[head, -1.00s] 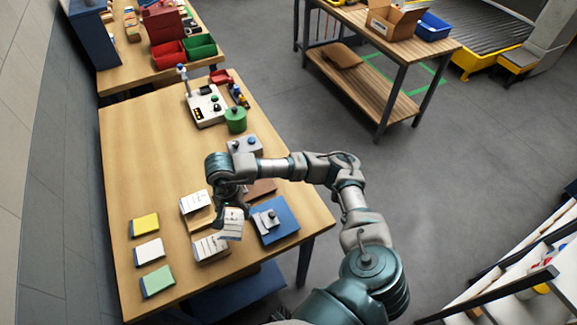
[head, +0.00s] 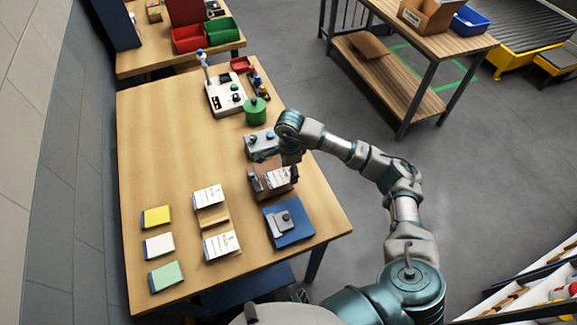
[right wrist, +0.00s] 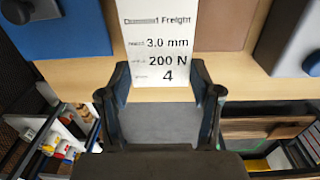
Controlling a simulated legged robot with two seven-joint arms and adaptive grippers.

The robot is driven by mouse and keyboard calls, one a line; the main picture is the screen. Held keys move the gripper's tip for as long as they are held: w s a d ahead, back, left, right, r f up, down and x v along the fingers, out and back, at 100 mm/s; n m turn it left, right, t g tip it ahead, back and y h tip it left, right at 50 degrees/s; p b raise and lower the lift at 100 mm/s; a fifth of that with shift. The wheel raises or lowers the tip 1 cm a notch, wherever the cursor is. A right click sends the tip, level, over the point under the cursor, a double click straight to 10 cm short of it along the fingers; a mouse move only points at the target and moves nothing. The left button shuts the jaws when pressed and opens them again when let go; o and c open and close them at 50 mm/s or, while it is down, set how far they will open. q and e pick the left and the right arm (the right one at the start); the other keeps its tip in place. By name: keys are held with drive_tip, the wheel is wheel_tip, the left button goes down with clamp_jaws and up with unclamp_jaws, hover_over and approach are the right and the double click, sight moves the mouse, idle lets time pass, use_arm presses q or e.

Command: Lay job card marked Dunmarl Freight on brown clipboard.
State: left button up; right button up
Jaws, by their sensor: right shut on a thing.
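My right gripper (head: 290,165) is shut on a white job card (head: 278,177), over the brown clipboard (head: 258,191). The card (right wrist: 160,42) sticks out past the fingers (right wrist: 162,92) in the right wrist view. Its heading ends in "Freight"; the first word is hard to read. Lines below read 3.0 mm, 200 N and 4. The brown clipboard (right wrist: 220,20) shows behind the card there. I cannot tell whether card and board touch. My left gripper is not in view.
A blue clipboard (head: 303,236) lies nearer and a grey clipboard (head: 258,151) farther. Two stacks of cards (head: 208,197) (head: 220,244) and yellow, white and green pads (head: 157,217) lie left. A green pot (head: 255,112) and control box (head: 226,98) stand beyond.

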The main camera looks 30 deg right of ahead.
sight(285, 168)
drive_tip(key=w, duration=0.1)
drive_tip(key=w+d, duration=0.2)
drive_tip(key=shift+f, duration=0.25)
drive_tip(key=shift+w, duration=0.3)
drive_tip(key=shift+a+f, duration=0.2)
drive_tip(key=shift+f, duration=0.05)
drive_tip(key=shift+a+f+p, duration=0.4)
drive_tip(key=shift+a+f, duration=0.25)
drive_tip(key=shift+f, duration=0.35)
drive_tip(key=shift+a+f, duration=0.15)
drive_tip(key=shift+f, duration=0.2)
drive_tip(key=shift+d+f, duration=0.25)
drive_tip(key=shift+d, duration=0.5)
drive_tip(key=o, duration=0.7)
drive_tip(key=shift+s+d, duration=0.1)
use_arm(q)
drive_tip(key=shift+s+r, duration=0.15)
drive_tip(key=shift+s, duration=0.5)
use_arm(e)
drive_tip(key=shift+o, duration=0.4)
